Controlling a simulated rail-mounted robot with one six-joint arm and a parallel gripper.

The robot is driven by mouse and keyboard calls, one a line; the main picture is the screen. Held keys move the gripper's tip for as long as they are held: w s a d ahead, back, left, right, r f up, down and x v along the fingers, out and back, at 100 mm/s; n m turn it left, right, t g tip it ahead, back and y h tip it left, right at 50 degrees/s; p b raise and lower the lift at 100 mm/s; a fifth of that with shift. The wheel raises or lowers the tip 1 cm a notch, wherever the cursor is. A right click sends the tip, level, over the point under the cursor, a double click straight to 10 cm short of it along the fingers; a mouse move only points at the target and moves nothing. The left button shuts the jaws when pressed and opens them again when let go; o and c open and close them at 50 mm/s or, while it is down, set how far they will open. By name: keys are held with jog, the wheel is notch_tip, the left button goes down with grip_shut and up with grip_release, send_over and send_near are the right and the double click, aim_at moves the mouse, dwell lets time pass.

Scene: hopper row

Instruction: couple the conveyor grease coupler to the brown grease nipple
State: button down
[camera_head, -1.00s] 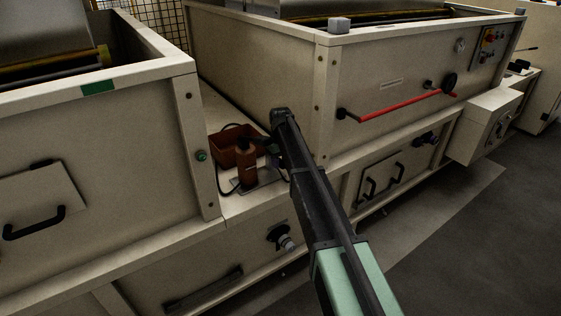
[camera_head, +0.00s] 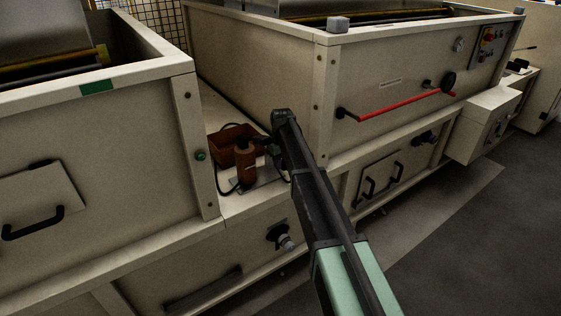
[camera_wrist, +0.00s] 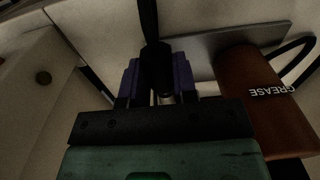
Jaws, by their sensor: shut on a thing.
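My gripper (camera_wrist: 157,80) has purple fingers shut on the black coupler (camera_wrist: 155,62) in the wrist view. A black hose runs upward from the coupler, and a small metal part shows below it, between the fingers. A brown cylinder (camera_wrist: 258,88) lettered GREASE stands just right of the fingers, apart from them. In the head view the same brown cylinder (camera_head: 246,165) stands on the ledge between two hoppers, and my gripper (camera_head: 268,147) is just right of it, partly hidden by my arm. I cannot make out the nipple.
A brown open box (camera_head: 226,152) stands behind the cylinder, with dark hoses looping around it. Cream hopper walls (camera_head: 255,75) rise on both sides of the narrow ledge. A red bar (camera_head: 400,104) runs along the right hopper's front. The floor at right is clear.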

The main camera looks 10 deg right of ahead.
jog(key=shift+s+d, duration=0.25)
jog(key=shift+s, duration=0.4)
jog(key=shift+s+d, duration=0.1)
jog(key=shift+s, duration=0.15)
jog(key=shift+s+d, duration=0.2)
jog(key=shift+s, duration=0.3)
dwell(0.8)
jog(key=c, duration=1.4)
grip_release()
jog(key=c, duration=0.4)
jog(key=shift+c, duration=0.2)
